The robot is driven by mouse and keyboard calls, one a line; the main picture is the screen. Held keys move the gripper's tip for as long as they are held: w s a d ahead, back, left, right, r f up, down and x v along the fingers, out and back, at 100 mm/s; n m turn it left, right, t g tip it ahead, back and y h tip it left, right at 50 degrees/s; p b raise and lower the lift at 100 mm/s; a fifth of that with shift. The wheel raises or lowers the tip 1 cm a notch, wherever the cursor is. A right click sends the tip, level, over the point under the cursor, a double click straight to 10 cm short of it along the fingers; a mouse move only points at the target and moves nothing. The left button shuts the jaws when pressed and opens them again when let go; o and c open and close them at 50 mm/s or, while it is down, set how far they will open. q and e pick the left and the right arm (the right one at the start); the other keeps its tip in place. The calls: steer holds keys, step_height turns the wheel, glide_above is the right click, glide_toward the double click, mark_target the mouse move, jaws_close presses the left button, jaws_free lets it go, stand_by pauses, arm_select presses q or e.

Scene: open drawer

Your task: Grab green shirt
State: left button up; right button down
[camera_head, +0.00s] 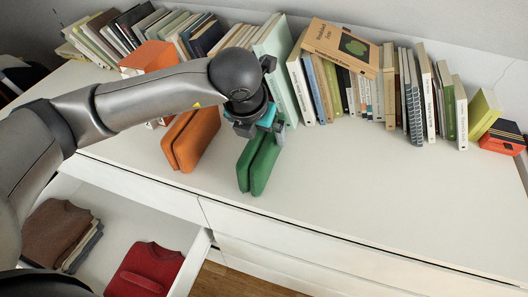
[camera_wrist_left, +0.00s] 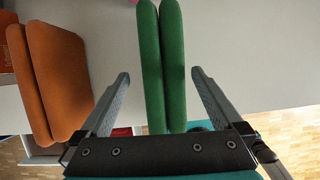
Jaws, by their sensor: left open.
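The green shirt (camera_head: 258,163) is folded in two and stands on the white dresser top, near its front edge. In the left wrist view the green shirt (camera_wrist_left: 163,65) lies between the two fingers, with a gap on either side. My left gripper (camera_head: 268,127) is above the green shirt at its upper end, open and pointing down. In the left wrist view the left gripper (camera_wrist_left: 160,82) also shows open, its fingers apart and not touching the shirt. My right gripper is not in view.
A folded orange shirt (camera_head: 191,138) stands just left of the green one. A row of books (camera_head: 370,90) lines the back of the dresser. An open drawer (camera_head: 110,215) below holds a brown shirt (camera_head: 55,230) and a red shirt (camera_head: 146,270). The dresser top right of the green shirt is clear.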

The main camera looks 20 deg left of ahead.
arm_select(q)
steer(key=x, duration=0.3)
steer(key=b+x, duration=0.1)
steer(key=shift+s+d+f, duration=0.2)
steer(key=shift+d+f, duration=0.05)
steer(key=shift+f, duration=0.25)
steer(key=c, duration=1.5)
